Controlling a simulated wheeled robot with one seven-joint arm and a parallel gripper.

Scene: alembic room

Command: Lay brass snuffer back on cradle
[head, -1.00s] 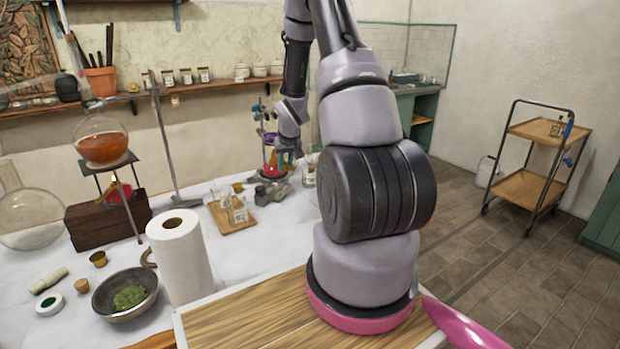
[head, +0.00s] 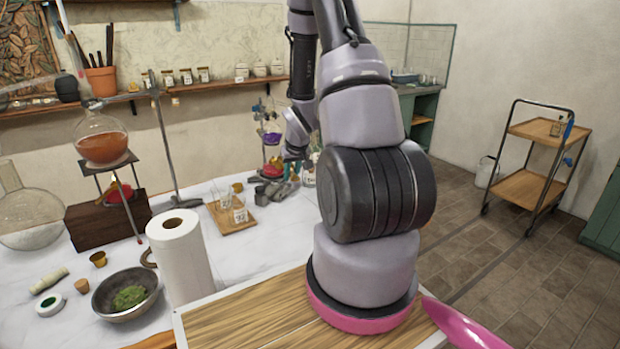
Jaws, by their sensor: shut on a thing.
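My gripper (head: 292,155) is at the far end of the bench, low over the cluster of small items beside the burner stand. It is small in the picture and partly merges with what lies behind it. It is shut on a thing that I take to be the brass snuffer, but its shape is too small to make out. I cannot pick out the cradle; my own arm hides part of that end of the bench.
A stand with a purple flask (head: 271,135) is close left of my gripper. A paper roll (head: 180,258), a bowl (head: 125,292) and an orange flask (head: 101,140) stand left.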

